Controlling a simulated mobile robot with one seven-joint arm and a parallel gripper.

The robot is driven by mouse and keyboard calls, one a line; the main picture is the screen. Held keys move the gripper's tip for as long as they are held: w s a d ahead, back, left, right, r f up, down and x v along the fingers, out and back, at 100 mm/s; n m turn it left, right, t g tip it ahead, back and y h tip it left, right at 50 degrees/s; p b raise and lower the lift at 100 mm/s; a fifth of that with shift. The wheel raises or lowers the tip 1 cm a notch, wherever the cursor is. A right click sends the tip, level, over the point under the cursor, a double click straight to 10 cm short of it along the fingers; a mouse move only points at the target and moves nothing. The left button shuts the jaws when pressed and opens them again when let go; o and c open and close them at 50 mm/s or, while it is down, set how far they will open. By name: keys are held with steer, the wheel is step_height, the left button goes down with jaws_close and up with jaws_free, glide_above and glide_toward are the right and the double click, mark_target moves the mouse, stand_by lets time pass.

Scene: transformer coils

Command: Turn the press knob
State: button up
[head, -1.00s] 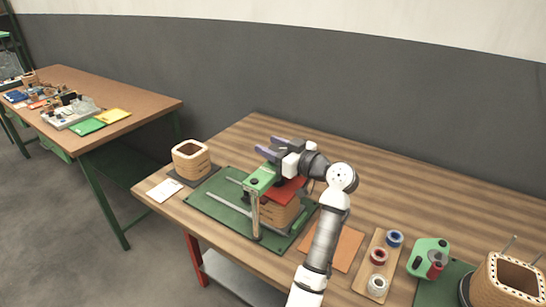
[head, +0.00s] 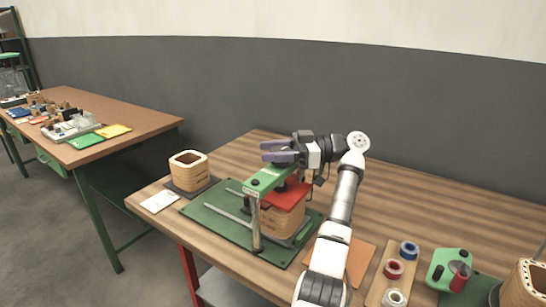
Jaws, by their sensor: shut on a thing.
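The press stands on a green base plate (head: 215,222). It has a green crossbar (head: 268,180), a metal post (head: 256,228) and a red pressing plate (head: 290,194) above a wooden coil block (head: 283,219). My gripper (head: 272,151) is over the crossbar, its dark fingers pointing left and close together. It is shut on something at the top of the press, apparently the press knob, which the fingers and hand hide.
A hollow wooden coil (head: 188,167) stands on a dark pad at the left, with a white card (head: 160,202) before it. At the right are a spool board (head: 378,281), a green device (head: 449,268) and another coil (head: 526,286). The table behind the press is clear.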

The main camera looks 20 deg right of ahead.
steer(key=shift+s+n+g, duration=0.1)
steer(key=shift+n+g, duration=0.3)
steer(key=shift+g, duration=0.3)
steer(key=o, duration=1)
steer(key=d, duration=0.1)
steer(key=d+b, duration=0.1)
steer(key=d, duration=0.1)
steer(key=d+b, duration=0.1)
steer(key=d, duration=0.1)
steer(key=shift+s+d, duration=0.15)
steer(key=shift+s, duration=0.25)
steer(key=shift+r, duration=0.1)
steer(key=shift+d+p, duration=0.15)
steer(key=shift+p, duration=0.25)
steer(key=shift+s+d, duration=0.15)
steer(key=shift+d, duration=0.75)
